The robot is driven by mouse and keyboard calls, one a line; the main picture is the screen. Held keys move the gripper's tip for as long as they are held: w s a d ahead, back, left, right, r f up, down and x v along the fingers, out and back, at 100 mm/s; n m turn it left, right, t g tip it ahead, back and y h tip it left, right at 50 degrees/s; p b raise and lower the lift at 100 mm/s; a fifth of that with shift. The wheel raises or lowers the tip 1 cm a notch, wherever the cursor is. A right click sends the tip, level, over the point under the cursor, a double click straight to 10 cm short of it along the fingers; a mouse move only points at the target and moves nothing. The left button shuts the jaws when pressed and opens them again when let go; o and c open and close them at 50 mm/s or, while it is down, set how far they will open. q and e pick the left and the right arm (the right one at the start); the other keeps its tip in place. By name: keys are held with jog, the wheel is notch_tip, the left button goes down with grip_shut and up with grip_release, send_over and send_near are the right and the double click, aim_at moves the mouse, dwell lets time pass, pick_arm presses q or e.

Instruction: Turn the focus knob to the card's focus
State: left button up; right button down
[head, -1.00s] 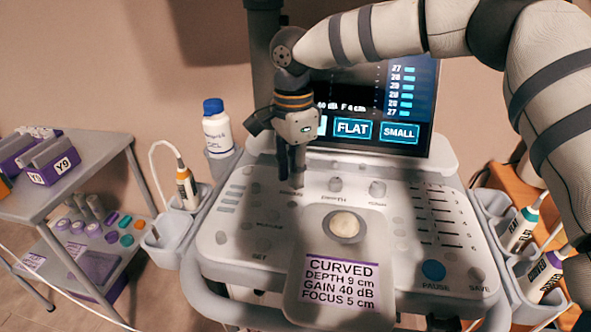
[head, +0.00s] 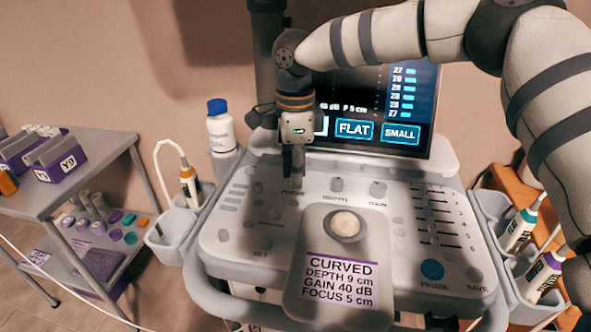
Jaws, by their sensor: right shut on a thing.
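My right gripper (head: 292,174) comes down from above onto the console (head: 330,215). It is shut on the focus knob, the leftmost of a row of three knobs; the fingers hide most of it. The card (head: 340,285) lies at the console's front and reads CURVED, DEPTH 9 cm, GAIN 40 dB, FOCUS 5 cm. The screen (head: 375,105) is partly hidden by my right arm; its visible line reads 40 dB, F 5 cm. My left gripper is not in view.
The depth knob (head: 337,184) and gain knob (head: 378,188) stand just right of the gripper. A trackball (head: 345,224) sits in front. Probes hang in holders at both sides, and a white bottle (head: 221,130) stands at the left. A grey cart (head: 60,195) is farther left.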

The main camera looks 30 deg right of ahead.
jog(key=c, duration=1.4)
grip_release()
jog(key=shift+r, duration=0.15)
notch_tip(320, 180, up, 12)
jog(key=shift+f, duration=0.1)
